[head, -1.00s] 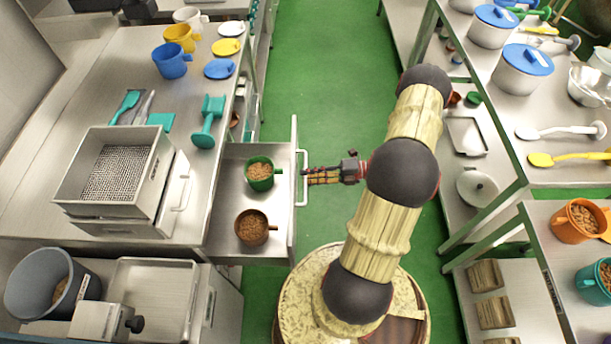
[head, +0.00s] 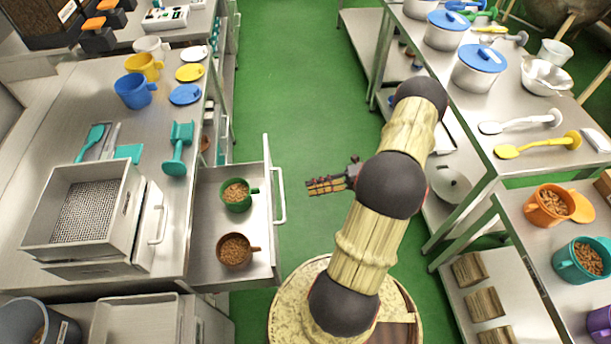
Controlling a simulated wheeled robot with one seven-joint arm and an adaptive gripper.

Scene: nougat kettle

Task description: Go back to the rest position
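My gripper (head: 325,185) is at the middle of the head view, over the green floor, to the right of the open drawer (head: 208,262). It is apart from the drawer handle (head: 280,194) and holds nothing that I can see. Its fingers look close together, but they are too small and seen from too far to tell whether they are open or shut. My arm rises from the round base at the bottom and bends back left to the gripper. A green mug (head: 238,195) and a brown mug (head: 235,250), both with brown contents, stand in the drawer.
The left counter (head: 65,120) holds a sieve box (head: 85,212), teal tools, mugs and lids. The right table (head: 550,168) carries lidded pots and ladles. A lower right shelf (head: 525,237) holds mugs with nuts. The green floor aisle (head: 300,90) ahead is clear.

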